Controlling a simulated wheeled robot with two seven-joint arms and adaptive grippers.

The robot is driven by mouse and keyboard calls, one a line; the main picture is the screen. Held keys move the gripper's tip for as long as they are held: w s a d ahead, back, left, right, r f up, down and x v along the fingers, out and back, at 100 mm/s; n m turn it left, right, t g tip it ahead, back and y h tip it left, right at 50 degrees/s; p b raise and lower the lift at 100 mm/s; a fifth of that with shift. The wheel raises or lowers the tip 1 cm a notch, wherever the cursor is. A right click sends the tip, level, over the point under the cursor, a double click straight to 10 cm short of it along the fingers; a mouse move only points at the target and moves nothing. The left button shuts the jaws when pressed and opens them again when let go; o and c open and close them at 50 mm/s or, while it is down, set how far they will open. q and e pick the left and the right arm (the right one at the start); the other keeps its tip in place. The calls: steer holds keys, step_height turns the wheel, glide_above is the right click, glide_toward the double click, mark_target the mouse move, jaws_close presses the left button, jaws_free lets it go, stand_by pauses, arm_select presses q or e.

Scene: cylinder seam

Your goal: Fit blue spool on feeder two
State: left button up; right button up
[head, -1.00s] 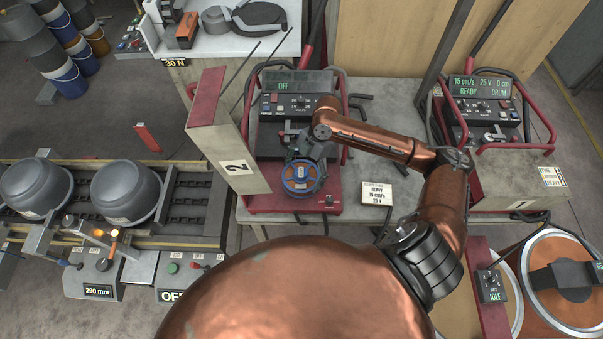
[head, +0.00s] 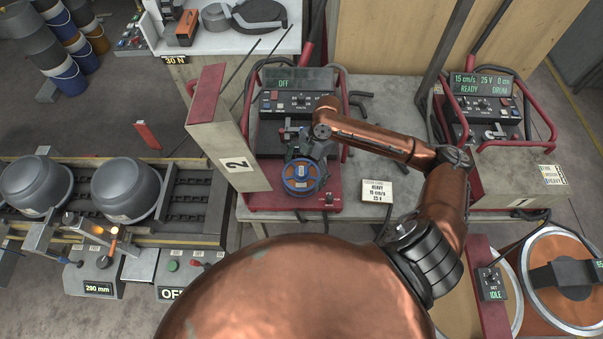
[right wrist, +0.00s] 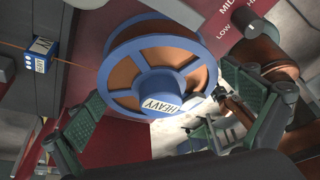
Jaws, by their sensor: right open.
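The blue spool (head: 299,179), with copper-coloured winding, sits at the front of feeder two (head: 262,199), the red-based unit with a "2" on its open side panel. Its flanged face and a hub label reading "HEAVY" fill the middle of the right wrist view (right wrist: 163,45). My right gripper (head: 308,159) is at the spool's upper side. In the right wrist view its green-padded fingers (right wrist: 166,108) are spread apart on either side of the spool's hub, apart from it. Any spindle behind the spool is hidden. My left gripper is not in view.
Feeder two's display (head: 297,82) reads "OFF". A card (head: 377,191) stands on the grey table to the right. Feeder one (head: 520,185) is further right. Grey cylinders (head: 126,190) lie on the conveyor at left. A blue dice-like block (right wrist: 39,64) shows in the wrist view.

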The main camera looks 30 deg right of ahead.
steer(key=v, duration=1.2)
steer(key=shift+r, duration=0.15)
